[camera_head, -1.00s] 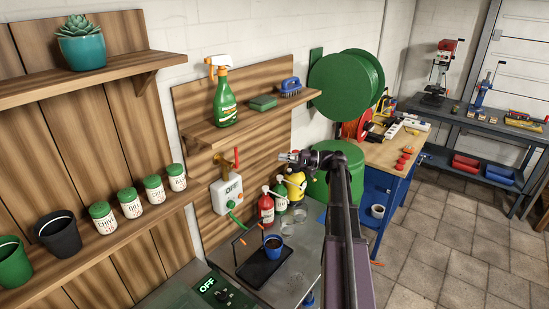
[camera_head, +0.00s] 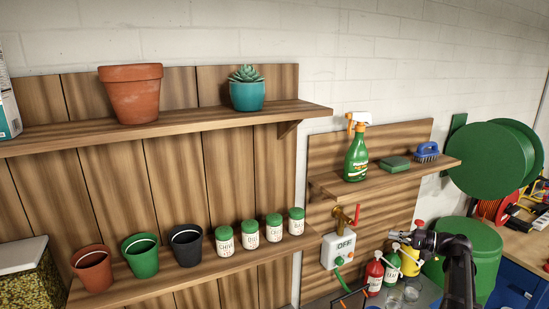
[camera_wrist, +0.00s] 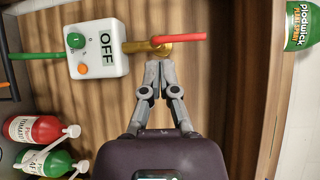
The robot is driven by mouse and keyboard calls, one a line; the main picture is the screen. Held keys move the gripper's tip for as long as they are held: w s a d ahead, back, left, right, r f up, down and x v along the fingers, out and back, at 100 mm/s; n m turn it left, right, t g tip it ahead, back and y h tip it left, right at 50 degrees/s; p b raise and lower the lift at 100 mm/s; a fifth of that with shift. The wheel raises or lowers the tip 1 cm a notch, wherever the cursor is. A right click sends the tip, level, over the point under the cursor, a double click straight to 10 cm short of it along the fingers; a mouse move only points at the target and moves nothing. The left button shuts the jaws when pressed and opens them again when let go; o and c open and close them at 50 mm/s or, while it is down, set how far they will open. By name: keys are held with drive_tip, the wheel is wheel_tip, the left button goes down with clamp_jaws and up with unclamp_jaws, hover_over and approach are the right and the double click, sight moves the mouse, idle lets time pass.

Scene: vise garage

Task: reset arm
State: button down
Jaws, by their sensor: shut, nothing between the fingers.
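My gripper (camera_head: 399,236) is at the lower right in the head view, raised in front of the wooden wall panel. In the wrist view my gripper (camera_wrist: 158,69) has its two fingertips together, with nothing between them. Its tips appear just below the brass tap with the red lever (camera_wrist: 180,39); I cannot tell the depth gap. My arm comes up from the bottom right of the head view.
A white OFF box (camera_head: 338,248) hangs on the panel left of my gripper. Red and green bottles (camera_head: 374,272) stand below it. A shelf (camera_head: 400,176) with a spray bottle (camera_head: 356,152) is above. A green barrel (camera_head: 470,258) stands behind my arm.

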drive_tip(key=s+a+f+n+g+h+b, duration=0.2)
drive_tip(key=s+a+f+g+h, duration=0.3)
drive_tip(key=a+f, duration=0.5)
drive_tip(key=s+a+f+n+g+h+b, duration=0.25)
drive_tip(key=s+a+f, duration=0.35)
drive_tip(key=a+f, duration=0.4)
drive_tip(key=s+a+f+n+h+b, duration=0.1)
drive_tip(key=s+a+f+n+h, duration=0.1)
drive_tip(key=s+h, duration=0.5)
drive_tip(key=shift+s+a+f+g+b, duration=0.35)
drive_tip(key=shift+s+a+f, duration=0.25)
drive_tip(key=shift+f, duration=0.2)
